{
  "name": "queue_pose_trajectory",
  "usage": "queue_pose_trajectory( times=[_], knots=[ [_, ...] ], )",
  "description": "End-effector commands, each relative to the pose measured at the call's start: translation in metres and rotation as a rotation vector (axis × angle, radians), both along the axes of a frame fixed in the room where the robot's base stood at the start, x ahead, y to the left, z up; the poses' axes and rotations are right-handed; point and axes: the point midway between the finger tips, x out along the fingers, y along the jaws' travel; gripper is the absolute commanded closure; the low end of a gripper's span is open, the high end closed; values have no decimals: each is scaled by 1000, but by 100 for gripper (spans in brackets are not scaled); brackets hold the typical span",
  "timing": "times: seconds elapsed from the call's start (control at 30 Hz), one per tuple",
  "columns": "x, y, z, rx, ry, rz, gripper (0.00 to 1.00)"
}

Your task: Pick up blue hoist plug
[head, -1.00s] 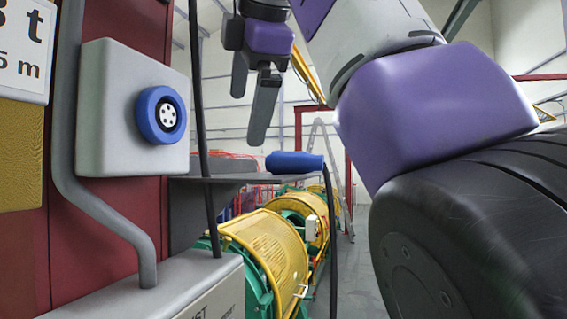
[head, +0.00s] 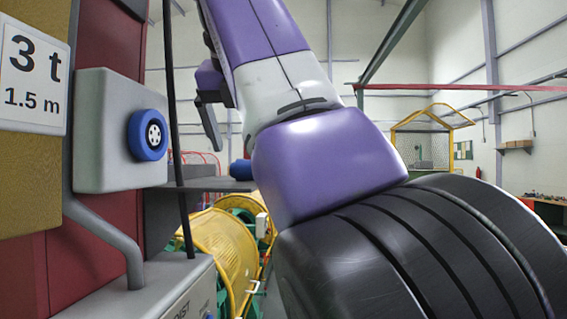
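The blue hoist plug (head: 240,170) lies on a dark grey shelf (head: 205,185) left of centre in the head view. Only its left end shows; my purple and white arm hides the rest. My gripper (head: 209,122) hangs above the shelf, pointing down, up and left of the plug and clear of it. One finger shows plainly; the other is mostly hidden. The fingers stood apart in the earlier frame, and nothing shows between them.
A grey box with a round blue socket (head: 147,135) is on the red column (head: 105,215) at left. A black cable (head: 172,110) hangs in front of the shelf. Yellow guarded machinery (head: 222,245) stands below and behind.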

Motion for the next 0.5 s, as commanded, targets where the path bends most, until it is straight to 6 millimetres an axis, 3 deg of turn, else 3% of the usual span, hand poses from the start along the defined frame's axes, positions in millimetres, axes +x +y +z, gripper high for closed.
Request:
queue_pose_trajectory(
  times=[0.3, 0.5],
  knots=[
    [11, -2, -7, 1, 2, -1, 0],
    [27, -2, -28, 1, 3, -1, 0]
  ],
)
